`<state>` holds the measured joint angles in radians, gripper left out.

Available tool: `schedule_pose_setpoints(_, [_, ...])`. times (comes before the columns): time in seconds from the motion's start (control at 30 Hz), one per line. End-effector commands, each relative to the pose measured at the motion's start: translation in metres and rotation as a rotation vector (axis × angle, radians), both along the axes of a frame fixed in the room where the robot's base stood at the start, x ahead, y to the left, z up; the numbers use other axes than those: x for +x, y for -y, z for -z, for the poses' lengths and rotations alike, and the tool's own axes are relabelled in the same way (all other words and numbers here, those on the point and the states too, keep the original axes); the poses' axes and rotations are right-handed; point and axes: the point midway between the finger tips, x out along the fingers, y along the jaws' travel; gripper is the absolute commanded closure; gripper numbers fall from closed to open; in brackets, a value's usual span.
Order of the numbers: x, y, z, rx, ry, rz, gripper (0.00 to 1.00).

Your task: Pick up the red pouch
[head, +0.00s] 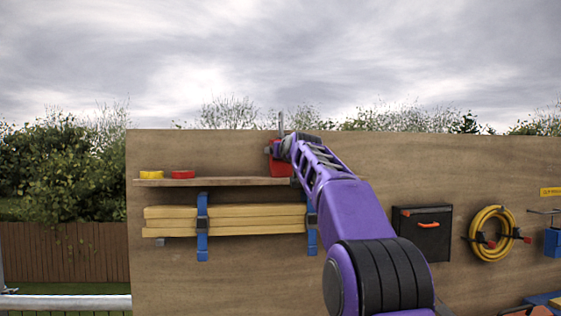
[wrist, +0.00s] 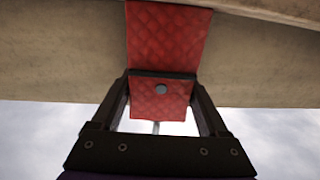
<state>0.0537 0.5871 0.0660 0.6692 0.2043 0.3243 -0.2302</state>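The red pouch (head: 279,166) stands at the right end of the wooden shelf, against the board. My gripper (head: 275,150) is at its upper part and hides some of it in the head view. In the wrist view the pouch (wrist: 168,32) is a quilted red thing with a dark band and a round grey button. The two dark fingers of my gripper (wrist: 163,82) stand apart, one on each side of the pouch's button part. Whether they touch its sides is hard to see.
The shelf (head: 225,182) also holds a yellow roll (head: 151,174) and a red roll (head: 182,174) at left. Below it, wooden planks (head: 255,218) hang in blue straps. A black box (head: 422,232) and a yellow hose coil (head: 490,234) hang at right.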

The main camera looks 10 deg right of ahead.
Motion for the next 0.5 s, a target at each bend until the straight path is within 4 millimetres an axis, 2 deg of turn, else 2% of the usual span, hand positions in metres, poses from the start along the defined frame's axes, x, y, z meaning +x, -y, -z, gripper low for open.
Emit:
schedule_pose_setpoints(0.03, [-0.0001, 0.0000, -0.0002, 0.000, 0.000, 0.000, 0.52])
schedule_pose_setpoints(0.3, [-0.0002, 0.0001, -0.0002, -0.001, 0.000, 0.000, 1.00])
schedule_pose_setpoints(0.5, [-0.0009, 0.0002, -0.0023, -0.001, 0.004, 0.000, 1.00])
